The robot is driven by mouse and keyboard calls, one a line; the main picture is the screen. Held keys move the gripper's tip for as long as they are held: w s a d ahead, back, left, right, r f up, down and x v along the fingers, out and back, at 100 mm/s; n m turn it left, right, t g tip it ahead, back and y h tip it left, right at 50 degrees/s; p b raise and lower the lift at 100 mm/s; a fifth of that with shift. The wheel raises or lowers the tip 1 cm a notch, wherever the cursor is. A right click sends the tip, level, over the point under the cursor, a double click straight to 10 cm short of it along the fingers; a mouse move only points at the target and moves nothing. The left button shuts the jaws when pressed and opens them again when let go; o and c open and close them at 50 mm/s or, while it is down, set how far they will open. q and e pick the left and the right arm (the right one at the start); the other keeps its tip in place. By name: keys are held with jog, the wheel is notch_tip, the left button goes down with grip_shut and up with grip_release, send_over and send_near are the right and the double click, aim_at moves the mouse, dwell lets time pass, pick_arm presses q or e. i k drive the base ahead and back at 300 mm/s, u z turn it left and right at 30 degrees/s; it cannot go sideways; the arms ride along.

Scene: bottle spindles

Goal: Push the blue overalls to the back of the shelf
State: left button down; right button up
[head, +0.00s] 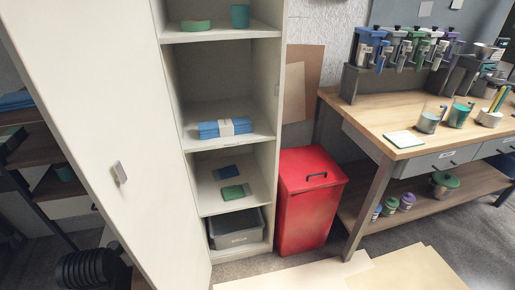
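The blue overalls (210,130) are a folded blue bundle with a pale band around it. They lie on the middle shelf (262,134) of an open white cabinet, near the shelf's front edge. Bare shelf surface shows behind them. I cannot see either gripper in the head view, and nothing is touching the overalls.
The cabinet door (85,120) stands open on the left. A red bin (309,205) and workbench (400,153) stand right.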

aim_at(225, 127)
jog(key=z, duration=0.35)
jog(key=k, duration=0.8)
jog(key=z, duration=1.15)
jog(key=i, duration=2.05)
jog(key=u, duration=1.2)
jog(key=i, duration=0.9)
jog(key=u, duration=0.9)
